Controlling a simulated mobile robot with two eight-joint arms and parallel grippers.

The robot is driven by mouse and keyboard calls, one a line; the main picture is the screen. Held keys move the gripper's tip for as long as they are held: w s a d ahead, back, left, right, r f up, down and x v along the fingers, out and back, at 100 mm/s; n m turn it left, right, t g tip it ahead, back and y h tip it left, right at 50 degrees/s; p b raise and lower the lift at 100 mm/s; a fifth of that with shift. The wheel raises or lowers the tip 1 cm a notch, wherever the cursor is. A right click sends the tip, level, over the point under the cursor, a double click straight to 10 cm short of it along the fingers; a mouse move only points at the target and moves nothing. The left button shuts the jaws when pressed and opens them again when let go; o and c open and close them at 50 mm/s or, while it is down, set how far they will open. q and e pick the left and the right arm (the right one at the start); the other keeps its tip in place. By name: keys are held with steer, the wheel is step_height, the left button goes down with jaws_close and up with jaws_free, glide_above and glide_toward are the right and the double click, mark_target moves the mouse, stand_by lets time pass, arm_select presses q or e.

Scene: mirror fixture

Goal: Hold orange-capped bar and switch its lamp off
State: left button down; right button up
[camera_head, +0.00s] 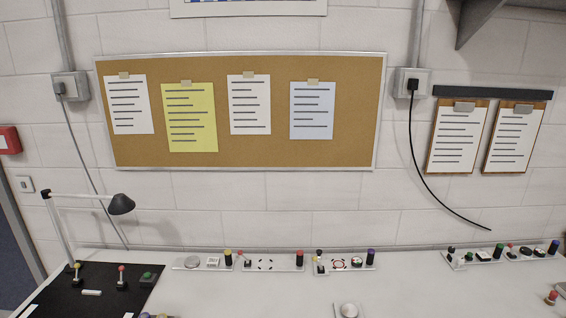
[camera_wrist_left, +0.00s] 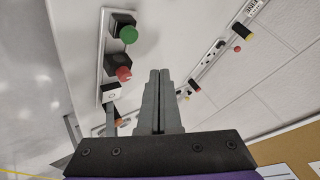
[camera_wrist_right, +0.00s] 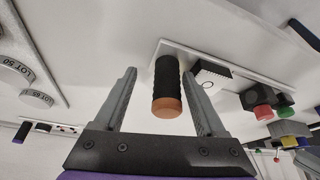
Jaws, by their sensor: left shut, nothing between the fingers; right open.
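The orange-capped bar (camera_wrist_right: 167,82) is a short black ribbed cylinder with an orange end, standing on a white plate (camera_wrist_right: 235,70) in the right wrist view. My right gripper (camera_wrist_right: 160,73) is open, with one finger on each side of the bar in the picture; I cannot tell whether they touch it. A small white block (camera_wrist_right: 213,75) and black boxes with a red button (camera_wrist_right: 263,112) and a green button (camera_wrist_right: 285,113) lie to its right. I cannot make out which part is its lamp. My left gripper (camera_wrist_left: 160,72) is shut and empty. Neither gripper shows in the head view.
In the left wrist view, a plate carries a green knob (camera_wrist_left: 129,34) and a red knob (camera_wrist_left: 123,74). In the head view, several fixture strips (camera_head: 240,266) line the bench's back, and a desk lamp (camera_head: 121,204) stands over a black mat (camera_head: 60,300). Bench between is partly clear.

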steer(key=v, duration=1.2)
arm_select(q)
steer(key=s+d+r+n+y, duration=0.1)
steer(key=s+r+n, duration=0.2)
steer(key=s, duration=0.5)
steer(key=s+d+r+n+g+y, duration=0.1)
steer(key=s+d+r+n, duration=0.1)
steer(key=s+n, duration=0.4)
steer(key=s+d+r+n+g+y, duration=0.1)
steer(key=s+r+n, duration=0.3)
steer(key=s, duration=0.6)
steer(key=shift+s+d+n+y, duration=0.15)
steer(key=shift+s+n+y, duration=0.15)
steer(key=shift+n+y, duration=0.1)
arm_select(e)
steer(key=s+d+r+m+t, duration=0.1)
steer(key=s+d+r, duration=0.2)
steer(key=s+d, duration=0.4)
steer(key=s+d+r+m+t+h, duration=0.1)
steer(key=s+d+r, duration=0.2)
steer(key=s+d, duration=0.4)
steer(key=s, duration=0.6)
steer(key=shift+s+d+m, duration=0.2)
steer(key=shift+d+m, duration=0.1)
steer(key=shift+d, duration=0.05)
